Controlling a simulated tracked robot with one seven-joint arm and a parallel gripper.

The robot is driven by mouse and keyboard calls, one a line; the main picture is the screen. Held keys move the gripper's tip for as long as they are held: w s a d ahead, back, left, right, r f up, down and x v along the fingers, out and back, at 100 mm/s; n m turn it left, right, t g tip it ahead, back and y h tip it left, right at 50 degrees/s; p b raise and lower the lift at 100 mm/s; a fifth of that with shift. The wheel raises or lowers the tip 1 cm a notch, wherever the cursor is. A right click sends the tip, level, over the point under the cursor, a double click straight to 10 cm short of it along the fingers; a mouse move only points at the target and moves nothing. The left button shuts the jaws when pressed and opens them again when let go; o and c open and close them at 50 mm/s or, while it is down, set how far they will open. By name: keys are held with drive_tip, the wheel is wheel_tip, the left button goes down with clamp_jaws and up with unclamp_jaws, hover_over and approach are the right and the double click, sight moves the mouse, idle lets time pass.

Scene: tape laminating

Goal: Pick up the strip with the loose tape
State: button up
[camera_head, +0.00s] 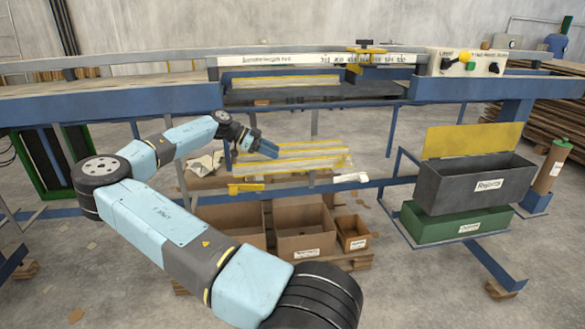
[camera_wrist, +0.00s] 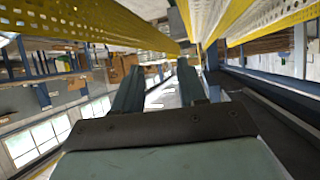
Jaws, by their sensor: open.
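Several yellow-edged strips (camera_head: 300,158) lie side by side on the lower rack of the bench in the head view. Another yellow-edged strip (camera_head: 285,82) lies on the upper deck. My gripper (camera_head: 266,146) is open at the left end of the lower strips. In the wrist view, yellow perforated strips (camera_wrist: 90,22) run across the top, beyond the open fingers of my gripper (camera_wrist: 158,72). Nothing shows held between the fingers. I cannot make out which strip has loose tape.
The bench's upper deck and rail (camera_head: 310,60) stand above the lower rack. Cardboard boxes (camera_head: 303,228) sit below it. A dark reject bin (camera_head: 470,190) with a yellow lid and a green bin (camera_head: 455,224) stand at right. A control box (camera_head: 467,62) is at upper right.

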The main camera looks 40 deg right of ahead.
sight(295, 165)
drive_tip(key=x, duration=0.7)
drive_tip(key=shift+s+d+r, duration=0.15)
drive_tip(key=shift+s+d, duration=0.1)
drive_tip(key=shift+d, duration=0.15)
drive_tip(key=shift+c, duration=0.4)
clamp_jaws()
